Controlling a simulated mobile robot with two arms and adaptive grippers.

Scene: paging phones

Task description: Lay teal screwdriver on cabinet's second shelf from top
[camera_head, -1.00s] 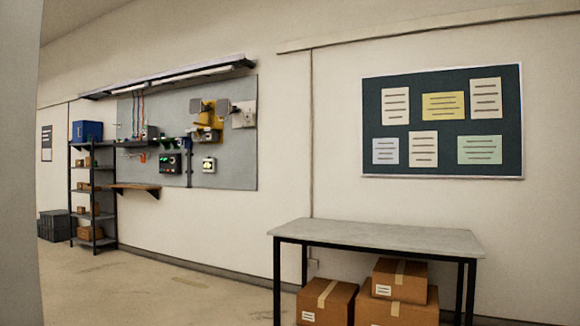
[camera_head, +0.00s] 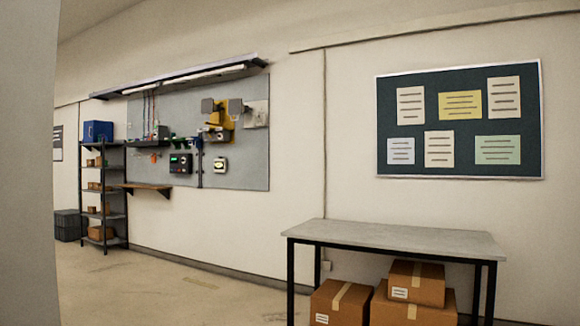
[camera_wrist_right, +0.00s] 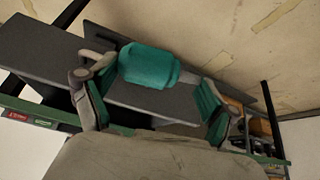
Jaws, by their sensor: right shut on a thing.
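In the right wrist view, my right gripper (camera_wrist_right: 150,92) is shut on the teal screwdriver. Its thick teal handle (camera_wrist_right: 148,65) lies crosswise at the fingertips; I cannot make out its shaft clearly. Behind it are dark grey flat panels (camera_wrist_right: 35,50) with green and black edges; I cannot tell whether they belong to the cabinet. In the head view, an open dark shelf rack (camera_head: 104,200) stands far off at the left wall; no other cabinet is plain there. Neither gripper shows in the head view, and my left gripper is out of sight.
A grey-topped table (camera_head: 395,234) stands at the right, with cardboard boxes (camera_head: 416,284) under it. A pale vertical surface (camera_head: 28,170) blocks the head view's left edge. A tool panel (camera_head: 235,150) and small wooden wall shelf (camera_head: 147,187) are farther back. Open floor (camera_head: 180,290) lies between.

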